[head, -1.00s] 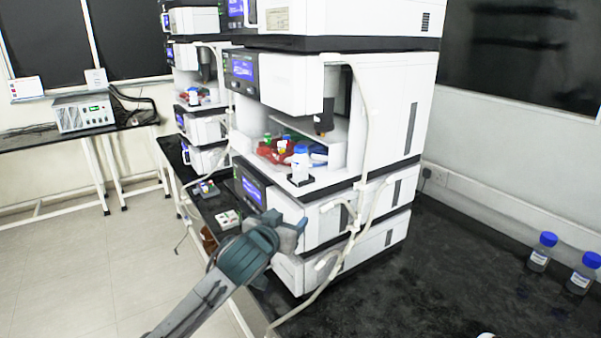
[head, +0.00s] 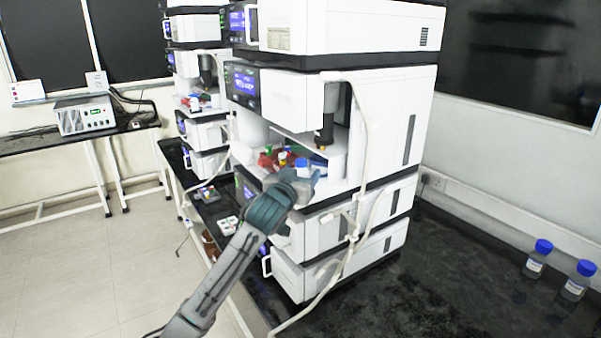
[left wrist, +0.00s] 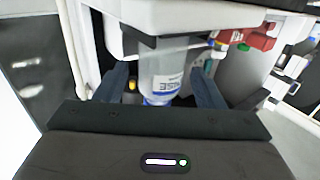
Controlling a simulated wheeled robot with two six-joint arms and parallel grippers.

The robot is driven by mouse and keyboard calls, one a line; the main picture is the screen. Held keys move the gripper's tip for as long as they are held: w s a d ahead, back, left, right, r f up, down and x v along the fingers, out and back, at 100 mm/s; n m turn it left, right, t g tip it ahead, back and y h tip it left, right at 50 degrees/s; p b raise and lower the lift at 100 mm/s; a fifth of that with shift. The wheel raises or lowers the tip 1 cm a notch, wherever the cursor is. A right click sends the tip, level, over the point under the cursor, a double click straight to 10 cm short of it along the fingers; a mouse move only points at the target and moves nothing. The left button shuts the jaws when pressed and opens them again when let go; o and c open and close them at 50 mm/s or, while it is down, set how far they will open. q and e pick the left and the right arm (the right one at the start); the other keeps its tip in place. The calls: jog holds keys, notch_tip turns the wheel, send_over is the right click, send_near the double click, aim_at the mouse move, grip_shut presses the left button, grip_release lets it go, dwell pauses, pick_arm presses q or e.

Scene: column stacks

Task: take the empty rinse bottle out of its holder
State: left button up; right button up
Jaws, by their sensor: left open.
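The rinse bottle (left wrist: 163,72), clear with a white label and a blue cap, stands at the front of the open bay of the nearer instrument stack. In the head view only its blue cap and top (head: 302,166) show above my gripper. In the left wrist view it appears cap-down, between the two fingers of my left gripper (left wrist: 160,85). The fingers are apart, one on each side, with a gap visible. The dark holder (left wrist: 185,42) shows at the bottle's base. In the head view my left gripper (head: 303,184) covers the holder. My right gripper is not in view.
A dark nozzle (head: 324,130) hangs above. A pale hose (head: 366,150) runs down the stack's front corner. Two blue-capped bottles (head: 537,258) (head: 577,281) stand on the black bench at right.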

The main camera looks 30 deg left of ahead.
pick_arm(q)
jog(key=shift+x, duration=1.1)
jog(key=c, duration=1.1)
jog(key=shift+o, duration=0.2)
